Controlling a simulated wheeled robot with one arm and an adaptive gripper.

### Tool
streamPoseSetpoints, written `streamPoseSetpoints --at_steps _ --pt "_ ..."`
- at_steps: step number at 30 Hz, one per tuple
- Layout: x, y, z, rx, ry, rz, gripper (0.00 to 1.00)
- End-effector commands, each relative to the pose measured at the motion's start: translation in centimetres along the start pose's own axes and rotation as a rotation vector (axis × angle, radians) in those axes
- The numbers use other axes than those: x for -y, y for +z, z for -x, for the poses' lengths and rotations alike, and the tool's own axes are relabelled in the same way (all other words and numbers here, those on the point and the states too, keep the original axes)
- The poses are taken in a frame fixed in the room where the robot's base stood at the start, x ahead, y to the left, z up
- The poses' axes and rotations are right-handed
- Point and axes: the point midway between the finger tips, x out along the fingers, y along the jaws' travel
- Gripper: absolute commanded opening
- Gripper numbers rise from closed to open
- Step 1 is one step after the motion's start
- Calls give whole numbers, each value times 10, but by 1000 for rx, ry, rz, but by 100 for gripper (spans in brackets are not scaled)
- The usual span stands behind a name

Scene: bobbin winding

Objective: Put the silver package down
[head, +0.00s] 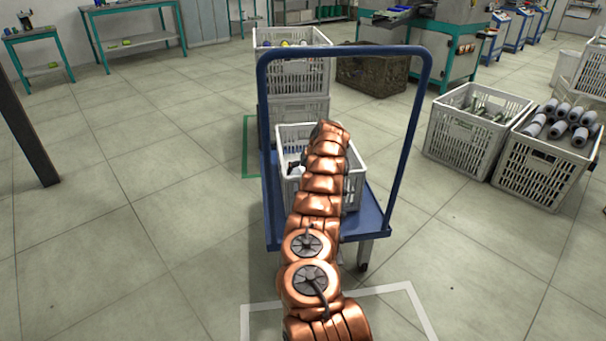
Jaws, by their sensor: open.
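I cannot make out a silver package anywhere in the head view. A white crate (296,131) stands on the blue trolley (273,228), and my copper-coloured arm reaches over it. The end of my arm is over the crate, towards its far side. My gripper's fingers are hidden behind the arm and cannot be seen. Some small dark and whitish items (294,172) show at the left inside the crate. The arm covers much of the crate's inside, so the rest of its contents is hidden.
The trolley's tall blue handle (412,130) arches up around the arm. Stacked white crates (292,75) stand behind the trolley. Two more crates (462,145) (540,170) stand at the right, one holding grey rolls (572,112). The floor to the left is largely clear.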

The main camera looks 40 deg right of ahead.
Motion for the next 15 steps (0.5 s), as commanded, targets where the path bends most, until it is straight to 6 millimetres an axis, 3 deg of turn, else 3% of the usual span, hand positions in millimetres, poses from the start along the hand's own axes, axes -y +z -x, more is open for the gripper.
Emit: streamPoseSetpoints --at_steps 15 --pt "5 -5 38 -1 -1 1 96"
